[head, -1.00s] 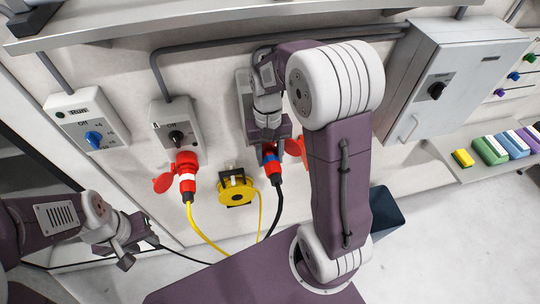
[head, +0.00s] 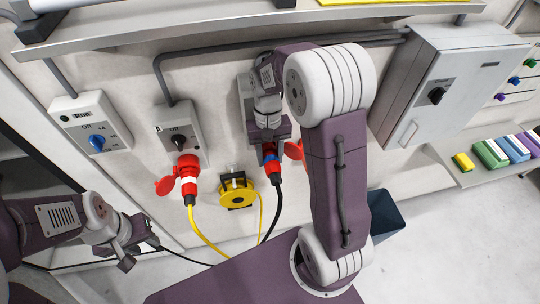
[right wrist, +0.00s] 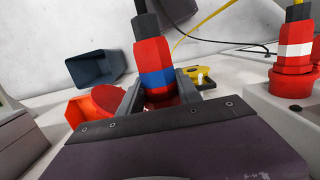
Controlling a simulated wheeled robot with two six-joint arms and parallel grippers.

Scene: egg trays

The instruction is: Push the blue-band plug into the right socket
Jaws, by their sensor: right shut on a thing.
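The blue-band plug (head: 272,166) is red with a blue ring and a black cable. It stands at the mouth of the right socket, whose red lid (head: 295,150) hangs open beside it; my arm hides most of this socket. My right gripper (head: 270,146) is shut on the plug. In the right wrist view the plug (right wrist: 153,62) sits between the two fingers (right wrist: 166,98). How deep it sits in the socket is hidden. My left gripper (head: 128,257) is at the lower left, away from the sockets; its fingers are too small to judge.
A white-band plug (head: 188,182) with a yellow cable sits at the left socket (head: 180,130). A yellow cable reel (head: 236,195) is between the cables. A grey cabinet (head: 450,75) is on the wall at right. A dark bin (head: 386,212) stands below.

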